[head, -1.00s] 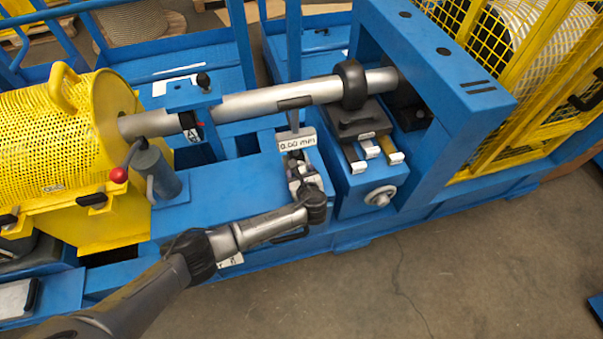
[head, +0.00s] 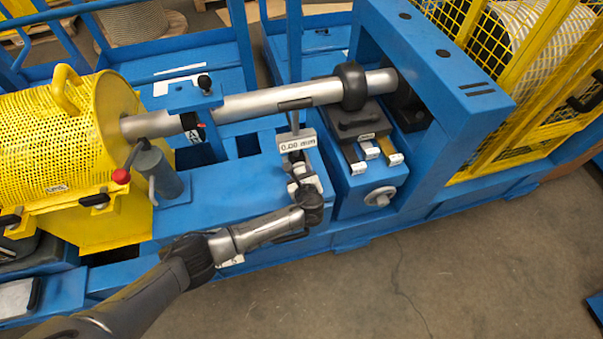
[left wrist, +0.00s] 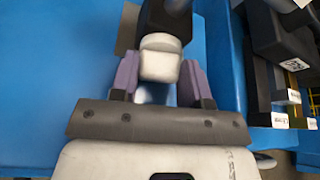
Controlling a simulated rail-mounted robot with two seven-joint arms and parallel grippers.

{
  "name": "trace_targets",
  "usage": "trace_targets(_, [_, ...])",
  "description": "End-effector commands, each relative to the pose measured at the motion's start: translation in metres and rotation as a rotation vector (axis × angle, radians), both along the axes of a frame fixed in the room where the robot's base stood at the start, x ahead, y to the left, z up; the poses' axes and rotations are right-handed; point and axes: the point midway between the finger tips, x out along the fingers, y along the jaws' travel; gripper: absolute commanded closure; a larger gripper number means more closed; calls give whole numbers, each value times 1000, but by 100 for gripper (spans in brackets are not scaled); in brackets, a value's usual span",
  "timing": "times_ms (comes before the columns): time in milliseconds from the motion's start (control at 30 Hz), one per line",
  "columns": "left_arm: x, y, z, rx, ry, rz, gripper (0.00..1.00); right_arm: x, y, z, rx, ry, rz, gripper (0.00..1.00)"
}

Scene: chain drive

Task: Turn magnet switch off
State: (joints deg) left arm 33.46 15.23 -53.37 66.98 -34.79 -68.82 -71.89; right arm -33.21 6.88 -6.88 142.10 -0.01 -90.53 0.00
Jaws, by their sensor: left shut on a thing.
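A dial-indicator stand with a white "0.00 mm" display (head: 298,142) stands on the blue bed below the silver shaft (head: 265,102). My left gripper (head: 303,180) reaches in from the lower left, just below the display. In the left wrist view, the purple fingers of my left gripper (left wrist: 158,82) are shut on a small whitish knob, the magnet switch (left wrist: 160,66), on a black body (left wrist: 165,22). The gripper partly hides the stand's base in the head view. The angle of the switch cannot be made out. My right gripper is out of view.
A blue block with a handwheel (head: 380,196) and labelled slides stands close to the right. A grey cylinder (head: 158,172) with a red-knobbed lever (head: 121,176) stands at the left, beside the yellow perforated guard (head: 50,140). The floor in front is clear.

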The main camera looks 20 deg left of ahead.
Motion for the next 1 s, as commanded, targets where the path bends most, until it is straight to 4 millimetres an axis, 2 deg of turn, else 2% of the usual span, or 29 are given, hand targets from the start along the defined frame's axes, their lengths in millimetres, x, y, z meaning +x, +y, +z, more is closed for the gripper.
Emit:
trace_targets(33, [0,0,0,-1,1,0,56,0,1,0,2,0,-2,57])
trace_targets(300, [0,0,0,1,1,0,32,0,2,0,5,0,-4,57])
trace_targets(533, [-1,-1,1,1,1,0,32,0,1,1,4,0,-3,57])
trace_targets(667, [-8,-6,6,0,0,-2,32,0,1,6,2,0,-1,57])
trace_targets(1000, [-58,-38,31,-2,1,-3,32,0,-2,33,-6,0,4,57])
